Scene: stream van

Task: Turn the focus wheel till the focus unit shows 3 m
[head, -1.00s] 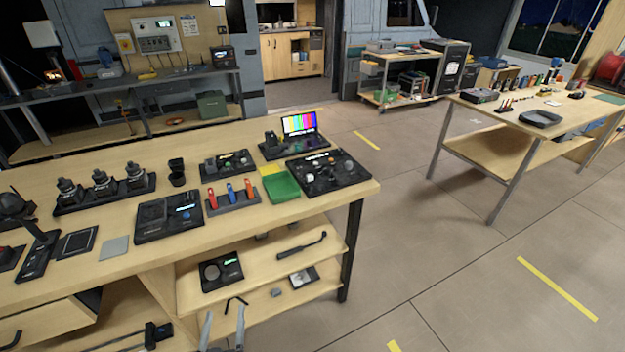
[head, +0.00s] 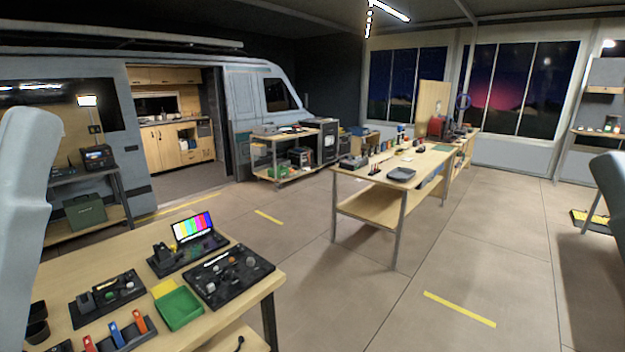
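I cannot tell which device is the focus unit, and no 3 m reading is legible. On the near bench, a black panel with several knobs (head: 229,275) lies near the right end. A smaller black panel with a small green display (head: 108,295) lies to its left. A black unit with a colour-bar screen (head: 192,228) stands behind them. No focus wheel can be made out at this size. Pale parts of my arms show at the left and right edges. Neither gripper is in view.
A green tray (head: 180,310) and a yellow pad (head: 163,288) lie on the near bench, beside a rack of red, blue and orange items (head: 118,335). Open floor separates it from a second table (head: 425,160). A shelf cart (head: 285,160) stands near the van.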

